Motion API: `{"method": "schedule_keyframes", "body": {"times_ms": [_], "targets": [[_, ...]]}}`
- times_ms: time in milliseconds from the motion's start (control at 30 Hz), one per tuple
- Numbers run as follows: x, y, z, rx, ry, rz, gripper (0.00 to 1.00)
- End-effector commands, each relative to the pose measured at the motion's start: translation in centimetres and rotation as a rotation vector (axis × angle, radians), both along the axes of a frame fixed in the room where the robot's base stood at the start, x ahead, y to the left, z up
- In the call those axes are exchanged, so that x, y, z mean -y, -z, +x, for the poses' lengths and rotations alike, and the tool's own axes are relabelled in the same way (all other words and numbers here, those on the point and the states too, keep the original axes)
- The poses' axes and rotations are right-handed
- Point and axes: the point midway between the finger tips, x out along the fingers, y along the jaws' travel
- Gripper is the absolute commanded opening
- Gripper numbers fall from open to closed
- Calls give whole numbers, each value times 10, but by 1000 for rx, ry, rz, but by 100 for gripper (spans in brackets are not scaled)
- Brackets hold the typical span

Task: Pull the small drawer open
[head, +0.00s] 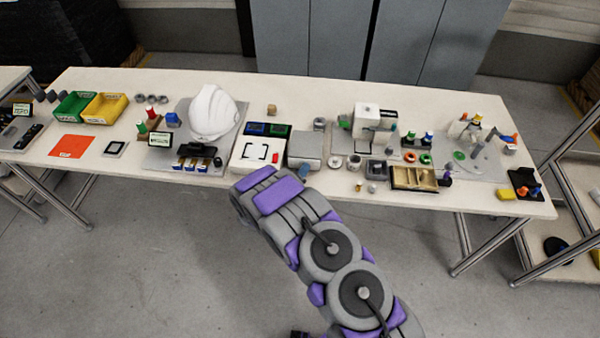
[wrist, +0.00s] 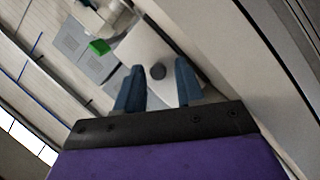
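The small drawer unit (head: 304,144) is a grey box near the front edge of the table in the head view. In the head view my gripper (head: 304,171) is at the front of the grey box, mostly hidden by my arm. No opening of the drawer shows.
A white box with black corner marks (head: 258,153) stands close to the left. A white helmet shell (head: 212,112) is farther left. Small round parts (head: 335,162) and a wooden compartment tray (head: 414,178) lie to the right. The floor in front of the table is clear.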

Motion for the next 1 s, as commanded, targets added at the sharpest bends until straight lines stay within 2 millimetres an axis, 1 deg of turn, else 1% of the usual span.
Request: {"method": "schedule_keyframes", "body": {"times_ms": [33,367,833,933,1000], "targets": [[0,0,0,0,0,0,32],[0,1,0,-1,-1,0,1],[-2,2,-1,-5,-2,-1,0],[-4,2,-12,-8,-3,-2,0],[-5,1,-26,-11,-4,-3,0]]}}
